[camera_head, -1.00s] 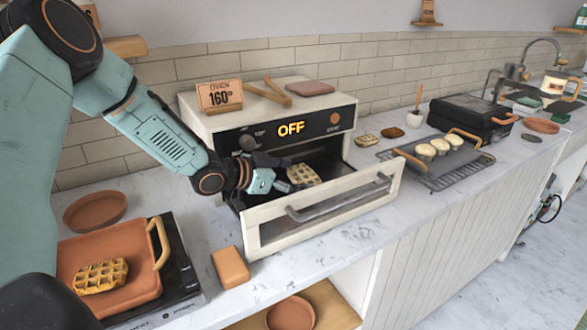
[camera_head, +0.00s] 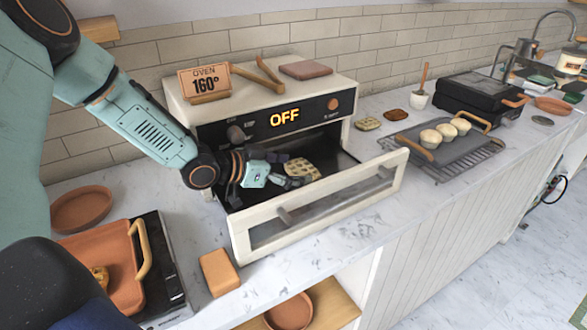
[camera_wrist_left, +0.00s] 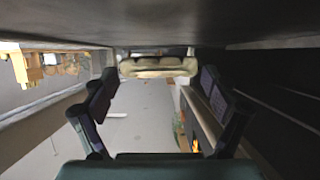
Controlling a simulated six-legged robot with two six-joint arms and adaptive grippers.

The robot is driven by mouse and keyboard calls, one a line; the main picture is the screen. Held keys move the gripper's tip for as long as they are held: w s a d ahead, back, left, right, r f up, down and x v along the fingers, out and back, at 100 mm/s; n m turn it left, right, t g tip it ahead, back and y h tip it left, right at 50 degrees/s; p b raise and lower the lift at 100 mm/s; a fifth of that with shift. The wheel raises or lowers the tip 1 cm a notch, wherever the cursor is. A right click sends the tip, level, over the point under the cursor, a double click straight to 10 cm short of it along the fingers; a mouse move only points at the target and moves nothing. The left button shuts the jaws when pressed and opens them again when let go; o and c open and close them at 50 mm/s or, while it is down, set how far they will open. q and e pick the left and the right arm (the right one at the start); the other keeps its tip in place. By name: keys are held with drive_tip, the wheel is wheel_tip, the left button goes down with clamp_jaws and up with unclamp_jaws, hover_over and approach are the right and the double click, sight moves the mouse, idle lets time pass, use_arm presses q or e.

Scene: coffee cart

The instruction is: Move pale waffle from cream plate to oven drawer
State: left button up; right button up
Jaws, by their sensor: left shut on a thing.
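The pale waffle (camera_head: 302,168) is inside the open oven drawer (camera_head: 262,237), tilted, near the oven's mouth. My left gripper (camera_head: 290,182) reaches into the drawer from the left and is shut on the waffle's near edge. In the left wrist view the waffle (camera_wrist_left: 158,66) shows edge-on between the two fingertips (camera_wrist_left: 155,80). I cannot tell whether the waffle touches the drawer floor. I cannot see a cream plate. My right gripper is not in view.
The drawer's front wall and handle (camera_head: 340,200) stand between the gripper and the counter edge. Left are a terracotta tray (camera_head: 105,255) with a waffle mostly hidden, and a sponge-like block (camera_head: 218,271). Right are a rack with buns (camera_head: 445,131) and a black press (camera_head: 480,98).

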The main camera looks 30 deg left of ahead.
use_arm(q)
drive_tip(key=shift+s+d+r, duration=0.1)
drive_tip(key=shift+s+r, duration=0.5)
drive_tip(key=shift+s, duration=0.35)
drive_tip(key=shift+w+f, duration=0.7)
drive_tip(key=shift+f, duration=0.1)
drive_tip(key=shift+s+b, duration=0.3)
drive_tip(key=shift+s, duration=0.3)
drive_tip(key=o, duration=1.1)
drive_tip(key=shift+f, duration=0.1)
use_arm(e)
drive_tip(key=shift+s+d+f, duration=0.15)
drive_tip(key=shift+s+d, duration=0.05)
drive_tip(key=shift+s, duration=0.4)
